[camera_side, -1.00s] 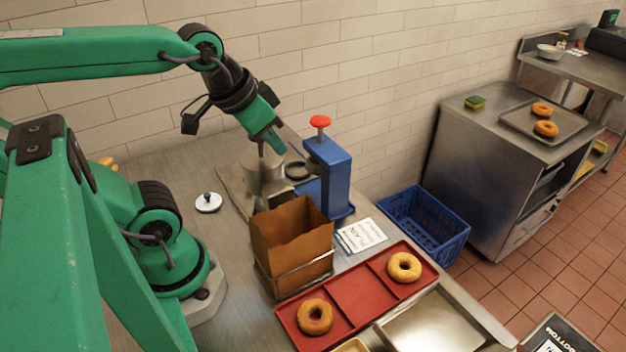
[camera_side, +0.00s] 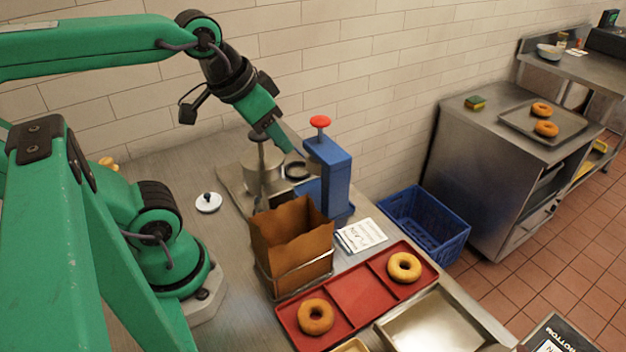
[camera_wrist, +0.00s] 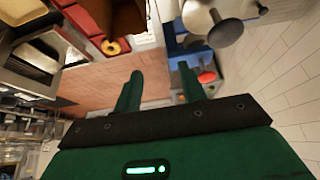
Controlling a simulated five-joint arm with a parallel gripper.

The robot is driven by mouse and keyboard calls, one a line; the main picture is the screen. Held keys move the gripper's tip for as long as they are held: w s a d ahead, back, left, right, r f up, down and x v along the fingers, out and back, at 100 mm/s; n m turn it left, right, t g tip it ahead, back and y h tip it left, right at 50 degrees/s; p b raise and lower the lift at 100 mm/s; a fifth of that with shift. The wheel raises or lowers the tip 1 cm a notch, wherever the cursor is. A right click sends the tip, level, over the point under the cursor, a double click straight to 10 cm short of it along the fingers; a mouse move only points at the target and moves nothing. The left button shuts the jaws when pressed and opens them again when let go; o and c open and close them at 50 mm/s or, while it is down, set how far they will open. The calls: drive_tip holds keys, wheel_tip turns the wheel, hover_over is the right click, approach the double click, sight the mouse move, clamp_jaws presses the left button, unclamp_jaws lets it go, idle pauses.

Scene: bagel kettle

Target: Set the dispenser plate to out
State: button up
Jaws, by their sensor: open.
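The blue dispenser (camera_side: 334,178) stands upright near the wall with a red knob (camera_side: 320,122) on top. I cannot clearly tell its plate or the plate's setting. The dispenser also shows in the wrist view, with its red knob (camera_wrist: 206,76) near the right fingertip. My gripper (camera_side: 288,148) is open and empty, pointing down between the steel pot and the dispenser's upper part. Its two fingers (camera_wrist: 158,76) show spread apart in the wrist view. Whether a finger touches the dispenser cannot be told.
The steel pot (camera_side: 262,178), with a dark-knobbed stem, stands left of the dispenser; a dark ring (camera_side: 297,170) lies between them. A brown paper bag (camera_side: 292,242) stands in front. A red tray (camera_side: 357,296) with two bagels and a blue crate (camera_side: 424,224) are to the right.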

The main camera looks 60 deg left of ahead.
drive_tip(key=w+a+r+m+g, duration=0.1)
drive_tip(key=a+m+g, duration=0.15)
drive_tip(key=a, duration=0.75)
drive_tip(key=a+r+m+g, duration=0.2)
drive_tip(key=a+g, duration=0.1)
drive_tip(key=a, duration=0.8)
drive_tip(key=f, duration=1.9)
drive_tip(key=shift+d+f, duration=0.25)
drive_tip(key=shift+f, duration=0.1)
drive_tip(key=shift+f, duration=3.85)
drive_tip(key=shift+c, duration=0.2)
clamp_jaws()
